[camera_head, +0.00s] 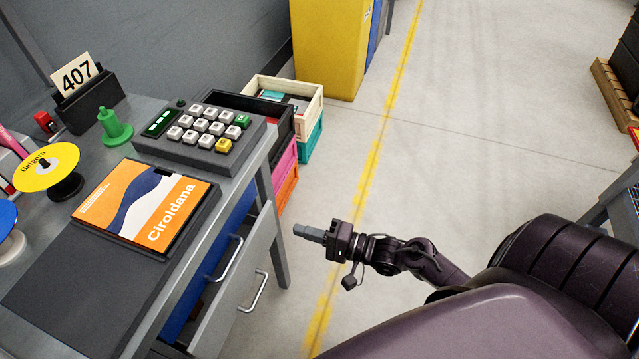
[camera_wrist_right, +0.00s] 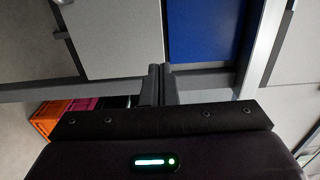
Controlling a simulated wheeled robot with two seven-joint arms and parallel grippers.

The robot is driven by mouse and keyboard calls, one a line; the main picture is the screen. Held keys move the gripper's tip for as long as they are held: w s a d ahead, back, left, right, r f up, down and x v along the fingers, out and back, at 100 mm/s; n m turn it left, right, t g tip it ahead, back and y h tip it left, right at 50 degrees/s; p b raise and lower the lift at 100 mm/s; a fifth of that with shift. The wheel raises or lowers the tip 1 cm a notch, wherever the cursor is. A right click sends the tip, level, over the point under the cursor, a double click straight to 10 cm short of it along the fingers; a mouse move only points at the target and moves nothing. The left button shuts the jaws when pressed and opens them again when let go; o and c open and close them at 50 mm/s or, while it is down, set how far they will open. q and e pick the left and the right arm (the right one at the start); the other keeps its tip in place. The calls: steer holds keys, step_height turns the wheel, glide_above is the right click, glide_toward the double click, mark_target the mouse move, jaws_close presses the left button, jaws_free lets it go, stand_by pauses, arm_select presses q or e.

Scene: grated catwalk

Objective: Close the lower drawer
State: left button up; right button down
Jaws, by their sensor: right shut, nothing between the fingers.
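The desk's drawers are at the left in the head view. A grey drawer front (camera_head: 237,297) with a pale bar handle (camera_head: 259,291) stands out past a blue front (camera_head: 181,322), which has its own bar handle (camera_head: 228,259) above. The grey front looks like the lower drawer, pulled out; its inside is mostly hidden. In the right wrist view, a grey panel (camera_wrist_right: 115,35) and a blue panel (camera_wrist_right: 203,32) lie beyond the fingers. My right gripper (camera_head: 308,233) is shut and empty, over the floor to the right of the drawers, apart from the handles. My left gripper is out of view.
The desktop holds a keypad device (camera_head: 207,136), an orange-covered book (camera_head: 140,203) and a yellow disc (camera_head: 46,167). Stacked crates (camera_head: 318,104) and a yellow cabinet (camera_head: 330,45) stand behind the desk. The floor (camera_head: 440,160) right of the desk is clear.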

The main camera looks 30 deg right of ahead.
mark_target(263, 219)
steer(key=x, duration=0.7)
steer(key=shift+w+a, duration=0.1)
steer(key=shift+w, duration=0.05)
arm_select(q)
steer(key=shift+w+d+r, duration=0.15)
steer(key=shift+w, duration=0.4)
arm_select(e)
steer(key=x, duration=0.4)
steer(key=shift+b, duration=0.3)
steer(key=shift+a+r, duration=0.1)
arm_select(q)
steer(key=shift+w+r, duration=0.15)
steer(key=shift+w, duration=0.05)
arm_select(e)
steer(key=shift+r, duration=0.1)
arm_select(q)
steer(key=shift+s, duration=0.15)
